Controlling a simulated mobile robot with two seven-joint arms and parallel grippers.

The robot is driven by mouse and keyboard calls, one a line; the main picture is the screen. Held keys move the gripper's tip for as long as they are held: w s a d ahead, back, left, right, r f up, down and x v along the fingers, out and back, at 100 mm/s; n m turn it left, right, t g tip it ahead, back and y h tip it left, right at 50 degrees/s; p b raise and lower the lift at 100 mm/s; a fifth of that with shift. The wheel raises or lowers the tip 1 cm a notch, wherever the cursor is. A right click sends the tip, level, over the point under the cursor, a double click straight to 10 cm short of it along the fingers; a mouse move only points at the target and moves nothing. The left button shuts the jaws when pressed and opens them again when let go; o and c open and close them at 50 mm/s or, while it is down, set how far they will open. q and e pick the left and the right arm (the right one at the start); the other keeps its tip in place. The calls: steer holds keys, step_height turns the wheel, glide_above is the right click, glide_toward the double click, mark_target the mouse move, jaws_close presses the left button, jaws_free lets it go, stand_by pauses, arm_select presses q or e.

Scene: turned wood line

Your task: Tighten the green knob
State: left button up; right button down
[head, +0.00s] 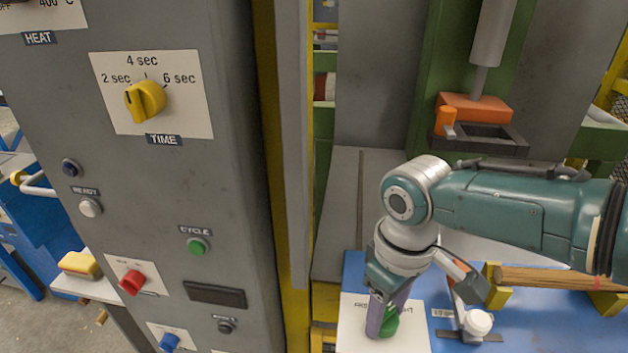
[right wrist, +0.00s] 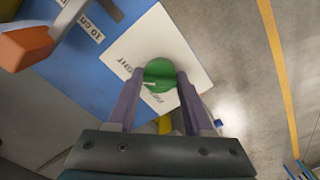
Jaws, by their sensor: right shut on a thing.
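The green knob (head: 390,322) is low in the head view, on a white printed plate (head: 352,338) that lies on a blue surface. My right gripper (head: 382,318) comes down on it from above, and its purple fingers partly hide it. In the right wrist view the round green knob (right wrist: 159,73) sits between the tips of the two purple fingers (right wrist: 158,80), which are shut on it. The plate's lettering is partly covered. My left gripper is in neither view.
A grey control cabinet (head: 230,120) with a yellow time dial (head: 146,100) and several buttons stands at left. A wooden rod (head: 550,280) rests on yellow blocks right of the gripper. A white-capped part (head: 478,323) stands close by. A green press with an orange block (head: 475,107) is behind.

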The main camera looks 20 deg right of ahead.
mark_target(386, 314)
stand_by(0.6)
steer(key=shift+c, duration=1.5)
jaws_free()
steer(key=shift+r, duration=0.1)
steer(key=shift+r+p, duration=0.3)
steer(key=shift+r, duration=0.05)
step_height(386, 314, up, 9)
steer(key=p, duration=0.3)
